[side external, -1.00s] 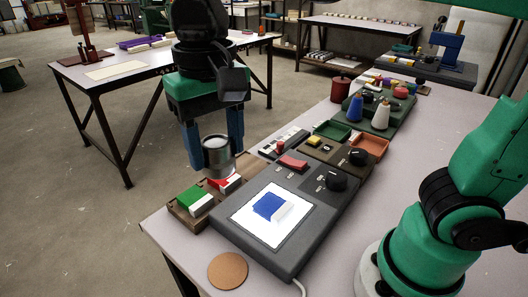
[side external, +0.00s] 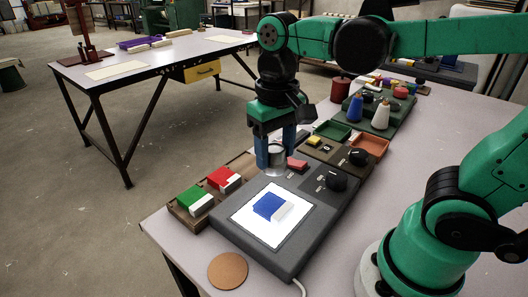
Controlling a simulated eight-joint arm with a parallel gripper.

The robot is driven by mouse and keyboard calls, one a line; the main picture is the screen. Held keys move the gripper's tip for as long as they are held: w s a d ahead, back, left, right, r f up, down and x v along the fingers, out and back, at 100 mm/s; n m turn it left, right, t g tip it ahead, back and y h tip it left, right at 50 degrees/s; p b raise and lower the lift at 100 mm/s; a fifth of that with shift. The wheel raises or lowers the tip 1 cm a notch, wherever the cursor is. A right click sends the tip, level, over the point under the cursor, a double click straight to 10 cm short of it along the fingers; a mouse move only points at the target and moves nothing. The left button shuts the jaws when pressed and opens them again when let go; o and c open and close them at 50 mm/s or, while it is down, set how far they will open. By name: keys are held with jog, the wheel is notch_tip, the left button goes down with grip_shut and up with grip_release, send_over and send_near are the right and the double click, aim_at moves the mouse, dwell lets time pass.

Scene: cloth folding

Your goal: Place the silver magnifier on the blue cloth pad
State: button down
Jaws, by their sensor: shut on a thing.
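The silver magnifier (side external: 277,158) is a short, shiny cylinder held between the blue fingers of my gripper (side external: 275,150). My gripper is shut on it and points down, over the back edge of the dark grey box. The blue cloth pad (side external: 267,206), with a white part at its right side, lies on the white panel (side external: 246,216) on top of that box. The magnifier is behind the pad in the picture and apart from it. The fingers hide part of the magnifier.
A wooden tray (side external: 178,213) with green-and-white and red-and-white pieces is left of the grey box (side external: 283,259). Black knobs (side external: 336,179) and a red block (side external: 297,164) stand close right of my gripper. A round cork coaster (side external: 228,271) lies in front.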

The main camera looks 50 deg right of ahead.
aim_at(275, 148)
jog(key=shift+f, duration=4.05)
jog(key=shift+f, duration=0.15)
jog(key=shift+c, duration=1.2)
grip_release()
notch_tip(275, 148, up, 12)
notch_tip(275, 148, down, 6)
jog(key=w+d+n+t, duration=0.1)
jog(key=d+n+t, duration=0.1)
jog(key=t, duration=0.5)
jog(key=shift+w+n, duration=0.3)
jog(key=shift+w, duration=0.1)
